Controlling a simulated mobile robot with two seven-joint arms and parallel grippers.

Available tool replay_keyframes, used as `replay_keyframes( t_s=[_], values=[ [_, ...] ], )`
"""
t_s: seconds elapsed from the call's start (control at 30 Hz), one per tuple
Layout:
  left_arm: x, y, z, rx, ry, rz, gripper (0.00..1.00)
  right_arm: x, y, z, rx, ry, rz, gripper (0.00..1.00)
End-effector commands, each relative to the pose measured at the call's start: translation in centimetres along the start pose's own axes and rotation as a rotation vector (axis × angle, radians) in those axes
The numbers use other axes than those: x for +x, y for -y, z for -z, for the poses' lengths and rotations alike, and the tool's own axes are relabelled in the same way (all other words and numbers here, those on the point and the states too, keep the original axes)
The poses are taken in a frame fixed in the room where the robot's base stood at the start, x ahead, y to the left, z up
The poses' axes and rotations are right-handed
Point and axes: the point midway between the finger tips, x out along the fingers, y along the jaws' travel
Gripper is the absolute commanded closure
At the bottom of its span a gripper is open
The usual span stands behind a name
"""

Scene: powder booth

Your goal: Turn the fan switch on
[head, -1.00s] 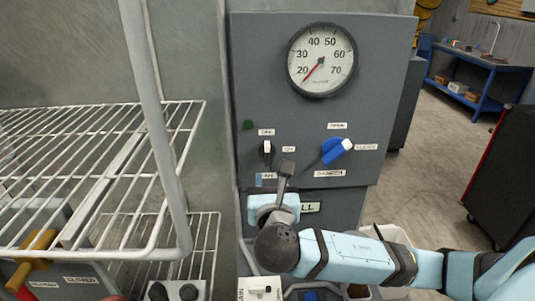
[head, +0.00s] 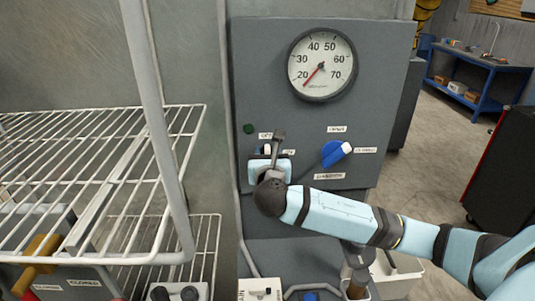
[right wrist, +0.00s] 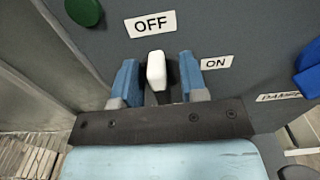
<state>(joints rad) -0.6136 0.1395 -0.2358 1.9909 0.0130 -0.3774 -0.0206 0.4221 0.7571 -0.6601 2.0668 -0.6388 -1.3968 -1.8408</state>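The fan switch is a small toggle (right wrist: 157,70) with a white tip on the grey control panel (head: 395,60). In the right wrist view it points up toward the OFF label (right wrist: 151,24); the ON label (right wrist: 216,63) is to its right. In the head view the switch (head: 267,148) is partly hidden by my right gripper (head: 273,146). In the right wrist view the blue fingers of that gripper (right wrist: 158,76) are apart, one on each side of the toggle, with narrow gaps showing. My left gripper is not in view.
A round gauge (head: 322,62) is at the panel's top. A blue knob (head: 333,153) with a white tip sits right of the switch. A green button (right wrist: 84,11) is up and left of it. A white wire rack (head: 85,175) fills the left.

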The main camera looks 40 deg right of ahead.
Motion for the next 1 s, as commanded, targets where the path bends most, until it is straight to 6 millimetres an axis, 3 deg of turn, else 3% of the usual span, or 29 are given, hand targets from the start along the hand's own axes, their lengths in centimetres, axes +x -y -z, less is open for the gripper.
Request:
replay_keyframes(
  t_s=[0.1, 0.27, 0.67, 1.0],
  values=[
    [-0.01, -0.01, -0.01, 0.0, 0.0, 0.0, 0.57, -0.01, 0.0, 0.0, 0.0, 0.0, 0.0, 0.63],
    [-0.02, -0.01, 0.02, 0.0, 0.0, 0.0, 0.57, -0.03, 0.0, 0.0, 0.0, 0.0, 0.0, 1.0],
    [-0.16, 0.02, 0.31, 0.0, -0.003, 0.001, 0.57, -0.05, 0.05, 0.01, 0.043, -0.001, 0.001, 1.0],
    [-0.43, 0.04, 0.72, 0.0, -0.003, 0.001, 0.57, -0.08, 0.35, 0.08, 0.273, -0.003, 0.0, 1.0]
  ],
)
